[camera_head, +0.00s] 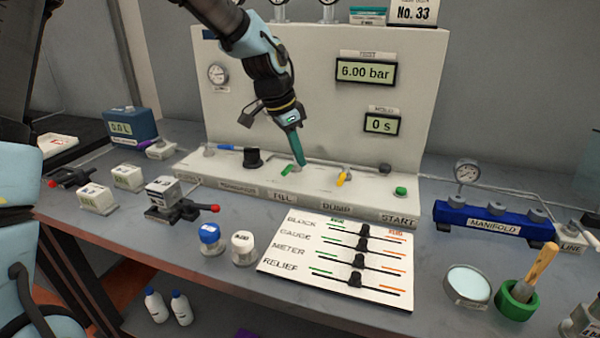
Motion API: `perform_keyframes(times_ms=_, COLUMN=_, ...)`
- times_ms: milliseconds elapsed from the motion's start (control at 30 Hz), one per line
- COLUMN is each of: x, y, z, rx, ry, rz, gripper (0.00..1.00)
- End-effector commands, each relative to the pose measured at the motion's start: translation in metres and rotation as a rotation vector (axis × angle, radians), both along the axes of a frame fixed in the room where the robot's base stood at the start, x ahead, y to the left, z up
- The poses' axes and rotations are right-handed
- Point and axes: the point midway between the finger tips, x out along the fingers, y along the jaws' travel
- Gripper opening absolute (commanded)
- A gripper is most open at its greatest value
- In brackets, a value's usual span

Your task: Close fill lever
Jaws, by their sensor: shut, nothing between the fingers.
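The fill lever (287,170) shows as a small green handle on the white bench panel, above the FILL label (283,197). My gripper (299,164) comes down from above with its teal fingers shut and empty. Its tips are close beside the right end of the green handle, at panel height. I cannot tell whether they touch it. The fingers hide part of the lever's pivot.
A yellow dump lever (343,179) stands just right of my gripper. A black knob (253,157) and a blue-handled lever (222,147) are to the left. A thin pipe (325,163) runs behind. A green start button (401,190) is at the right.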

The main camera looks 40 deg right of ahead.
Motion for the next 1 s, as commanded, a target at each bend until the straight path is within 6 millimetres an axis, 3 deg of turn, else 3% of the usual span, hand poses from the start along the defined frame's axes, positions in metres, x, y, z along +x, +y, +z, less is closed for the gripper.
perform_keyframes(times_ms=133, x=0.006, y=0.004, z=0.028, rx=-0.004, ry=-0.002, rz=-0.003, gripper=0.00)
perform_keyframes(times_ms=333, x=0.010, y=0.007, z=0.051, rx=-0.004, ry=0.001, rz=-0.006, gripper=0.00)
perform_keyframes(times_ms=1000, x=0.011, y=0.009, z=0.056, rx=-0.001, ry=0.002, rz=-0.005, gripper=0.00)
